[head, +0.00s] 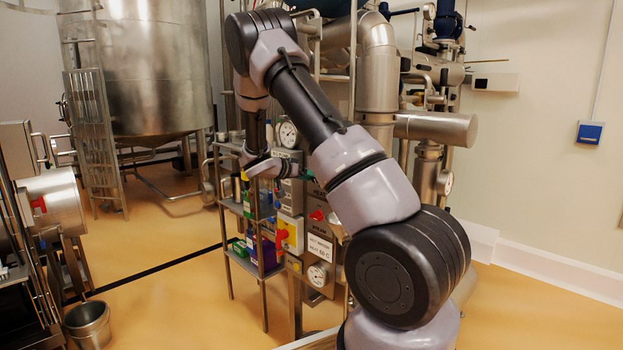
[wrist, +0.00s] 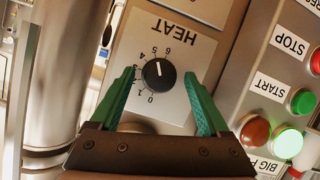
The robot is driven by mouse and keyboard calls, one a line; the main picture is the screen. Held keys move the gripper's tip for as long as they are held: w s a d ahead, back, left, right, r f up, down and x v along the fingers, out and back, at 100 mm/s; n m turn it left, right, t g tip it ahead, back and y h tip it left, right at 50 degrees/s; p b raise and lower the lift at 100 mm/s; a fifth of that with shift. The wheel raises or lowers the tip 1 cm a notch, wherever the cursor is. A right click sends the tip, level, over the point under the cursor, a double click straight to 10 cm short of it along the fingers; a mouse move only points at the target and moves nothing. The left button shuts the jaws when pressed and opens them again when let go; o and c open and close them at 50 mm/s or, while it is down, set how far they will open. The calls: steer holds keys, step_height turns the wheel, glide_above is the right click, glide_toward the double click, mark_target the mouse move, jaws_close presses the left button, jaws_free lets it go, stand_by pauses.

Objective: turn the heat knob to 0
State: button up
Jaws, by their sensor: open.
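The heat knob (wrist: 159,73) is a round black dial with a white pointer line. It sits on a pale plate (wrist: 180,40) marked HEAT, which appears upside down in the wrist view. Numbers from 0 to 6 run around its left side, and the pointer is near 5, well away from the 0. My gripper (wrist: 160,76) is open, with one green finger on each side of the knob and visible gaps between. Depth to the knob is hard to judge.
In the wrist view, a green START button (wrist: 302,101) and a red STOP button (wrist: 315,62) are on a panel to the right. A metal pipe (wrist: 62,75) runs at the left. In the head view, a shelf rack (head: 262,250) stands beside the panels.

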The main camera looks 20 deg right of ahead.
jaws_close()
steer(key=n+h, duration=0.2)
steer(key=n, duration=0.5)
steer(key=f+n+g+h, duration=0.1)
steer(key=n+h, duration=0.2)
steer(key=n, duration=0.5)
steer(key=n+g+h, duration=0.1)
steer(key=n+h, duration=0.2)
steer(key=n, duration=0.5)
steer(key=shift+w+a+f, duration=0.1)
steer(key=shift+w+f, duration=0.05)
steer(key=shift+w, duration=0.05)
steer(key=shift+s+n+t+h, duration=0.15)
steer(key=shift+n+t, duration=0.4)
steer(key=shift+n, duration=0.8)
steer(key=shift+w+n+t+h, duration=0.15)
steer(key=shift+n+t, duration=0.4)
steer(key=shift+n, duration=0.8)
steer(key=shift+s, duration=0.1)
